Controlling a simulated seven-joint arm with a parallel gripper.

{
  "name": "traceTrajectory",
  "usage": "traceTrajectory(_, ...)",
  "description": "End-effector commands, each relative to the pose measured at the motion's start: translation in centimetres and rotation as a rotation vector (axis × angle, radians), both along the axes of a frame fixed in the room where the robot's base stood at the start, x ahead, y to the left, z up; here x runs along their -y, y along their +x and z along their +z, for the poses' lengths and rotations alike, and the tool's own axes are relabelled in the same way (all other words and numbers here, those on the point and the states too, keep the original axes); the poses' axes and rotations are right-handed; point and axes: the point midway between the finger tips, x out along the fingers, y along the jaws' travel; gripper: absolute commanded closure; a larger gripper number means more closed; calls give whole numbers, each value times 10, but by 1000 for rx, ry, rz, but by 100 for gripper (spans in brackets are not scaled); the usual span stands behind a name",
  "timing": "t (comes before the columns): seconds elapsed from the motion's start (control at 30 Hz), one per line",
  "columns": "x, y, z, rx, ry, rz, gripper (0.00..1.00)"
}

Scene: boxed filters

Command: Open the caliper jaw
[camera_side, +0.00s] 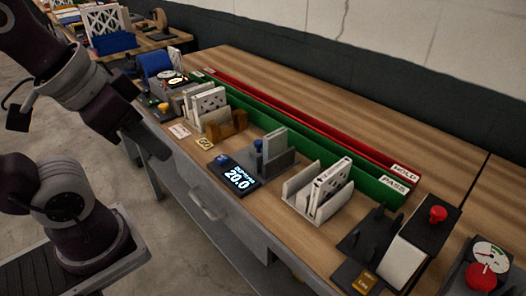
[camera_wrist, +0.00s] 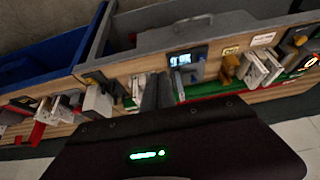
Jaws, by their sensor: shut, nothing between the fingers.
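The caliper is a dark unit with a lit display reading 20.0 (camera_side: 237,178) at the middle of the bench in the side view. Its grey jaw blocks (camera_side: 277,158) stand just right of the display, with a small blue knob between them and the display. A grey plate shows upright at the jaws; I cannot tell whether they touch it. The caliper display also shows in the wrist view (camera_wrist: 182,60). My gripper (camera_wrist: 158,90) is shut and empty, its dark fingers together. In the side view my arm hangs at the left, apart from the caliper.
A white-filter holder (camera_side: 318,192) stands right of the caliper, and an orange-brown block (camera_side: 227,126) stands left. Long green PASS (camera_side: 393,190) and red HOLD (camera_side: 404,176) channels run behind. A red-button station (camera_side: 437,214) stands at the right. The bench behind the channels is clear.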

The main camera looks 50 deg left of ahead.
Motion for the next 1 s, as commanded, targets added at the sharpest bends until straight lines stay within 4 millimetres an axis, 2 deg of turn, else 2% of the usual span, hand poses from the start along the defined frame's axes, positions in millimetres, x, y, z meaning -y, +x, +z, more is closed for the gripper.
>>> traceTrajectory(0.27, 0, 0, 0, 0, 0, 0, 100)
traceTrajectory(0.33, 0, 2, 1, -4, 3, -4, 86)
traceTrajectory(0.4, -2, 16, 8, -28, 21, -32, 72)
traceTrajectory(0.47, -6, 41, 17, -72, 51, -83, 61)
traceTrajectory(0.5, -11, 65, 22, -108, 76, -129, 53)
traceTrajectory(0.57, -20, 105, 23, -169, 112, -214, 53)
traceTrajectory(0.63, -35, 153, 15, -237, 146, -318, 53)
traceTrajectory(0.7, -53, 199, -4, -302, 171, -422, 53)
traceTrajectory(0.8, -78, 252, -45, -381, 188, -565, 53)
traceTrajectory(0.9, -98, 285, -85, -433, 192, -676, 53)
traceTrajectory(1.0, -109, 300, -110, -458, 192, -744, 53)
